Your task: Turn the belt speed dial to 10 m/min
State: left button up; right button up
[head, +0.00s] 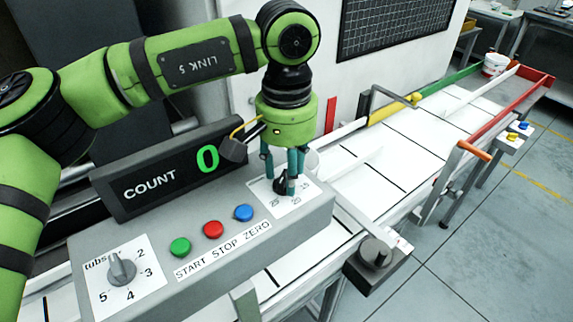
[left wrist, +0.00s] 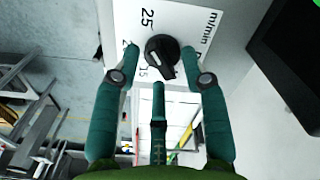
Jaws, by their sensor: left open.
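The belt speed dial (left wrist: 161,50) is a black round knob on a white plate marked m/min. In the left wrist view 25 and 15 can be read beside it; other marks are partly hidden by fingers. A raised grip on the knob points toward the lower right of that view, past the 15; its exact reading is unclear. In the head view the dial (head: 281,185) is partly covered. My left gripper (head: 286,182), with teal fingers, is open over it. In the left wrist view its fingers (left wrist: 160,58) stand around the knob; contact cannot be told. My right gripper is out of view.
The grey control box (head: 190,270) carries green, red and blue buttons and a tubs dial (head: 122,268). A COUNT display (head: 165,168) showing 0 stands behind it. The white conveyor (head: 400,150) runs back right. A black knob (head: 375,252) sits on a lower box.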

pick_arm(q)
grip_shut()
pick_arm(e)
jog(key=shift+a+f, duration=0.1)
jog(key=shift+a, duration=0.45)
